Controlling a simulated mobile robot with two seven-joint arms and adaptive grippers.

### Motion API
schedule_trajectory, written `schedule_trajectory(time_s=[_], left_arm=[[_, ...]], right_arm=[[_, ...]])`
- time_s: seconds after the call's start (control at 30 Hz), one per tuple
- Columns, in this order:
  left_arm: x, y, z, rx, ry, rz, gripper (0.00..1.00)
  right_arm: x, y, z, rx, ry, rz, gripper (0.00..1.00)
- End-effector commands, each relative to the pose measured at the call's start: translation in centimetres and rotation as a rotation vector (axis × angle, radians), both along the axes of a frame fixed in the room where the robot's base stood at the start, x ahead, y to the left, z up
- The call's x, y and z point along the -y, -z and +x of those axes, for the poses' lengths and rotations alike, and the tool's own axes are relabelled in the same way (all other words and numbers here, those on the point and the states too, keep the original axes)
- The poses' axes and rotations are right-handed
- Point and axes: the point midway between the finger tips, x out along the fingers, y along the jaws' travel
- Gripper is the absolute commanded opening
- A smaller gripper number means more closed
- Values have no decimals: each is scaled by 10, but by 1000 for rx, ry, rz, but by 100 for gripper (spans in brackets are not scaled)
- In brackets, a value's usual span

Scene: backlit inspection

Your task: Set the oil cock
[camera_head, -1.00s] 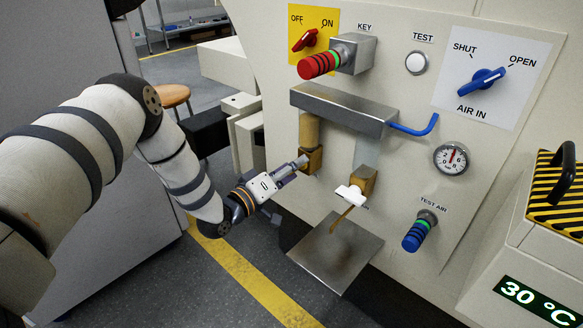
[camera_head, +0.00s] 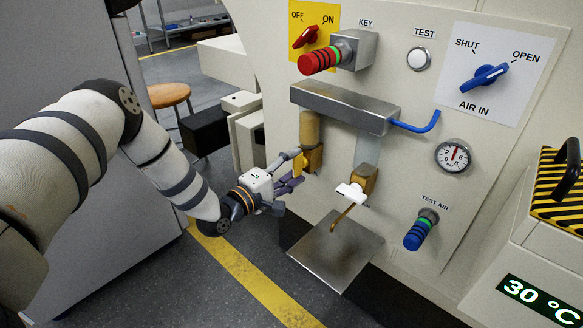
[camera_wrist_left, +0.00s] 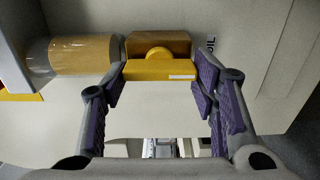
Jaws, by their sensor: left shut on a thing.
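The oil cock has a brass body (camera_head: 312,156) under an amber sight tube and a yellow handle (camera_head: 299,166). In the left wrist view the yellow handle (camera_wrist_left: 158,70) lies across the brass block, near a partly hidden label ending in "IL". My left gripper (camera_head: 294,169) reaches it from the lower left. In the left wrist view its purple-padded fingers (camera_wrist_left: 159,82) stand on either side of the handle, shut on it at the two ends. My right gripper is not in view.
A second brass cock with a white handle (camera_head: 351,193) and bent spout sits to the right, above a metal drip tray (camera_head: 350,262). A metal box with a blue lever (camera_head: 415,126) is above. The blue TEST AIR knob (camera_head: 421,230) is at the lower right.

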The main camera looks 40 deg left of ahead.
Motion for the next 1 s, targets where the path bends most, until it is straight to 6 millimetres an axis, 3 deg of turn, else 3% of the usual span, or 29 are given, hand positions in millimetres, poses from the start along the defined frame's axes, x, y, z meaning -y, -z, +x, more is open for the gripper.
schedule_trajectory(time_s=[0.53, 0.57, 0.63, 1.0], left_arm=[[1, 1, -1, -5, 3, -22, 25], [1, 1, -1, -5, 3, -22, 60], [1, 1, -1, -5, 3, -22, 73], [-1, 1, -8, -4, 0, -21, 73]], right_arm=[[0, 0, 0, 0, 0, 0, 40], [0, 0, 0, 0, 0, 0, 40], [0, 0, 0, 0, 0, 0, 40], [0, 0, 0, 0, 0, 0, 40]])
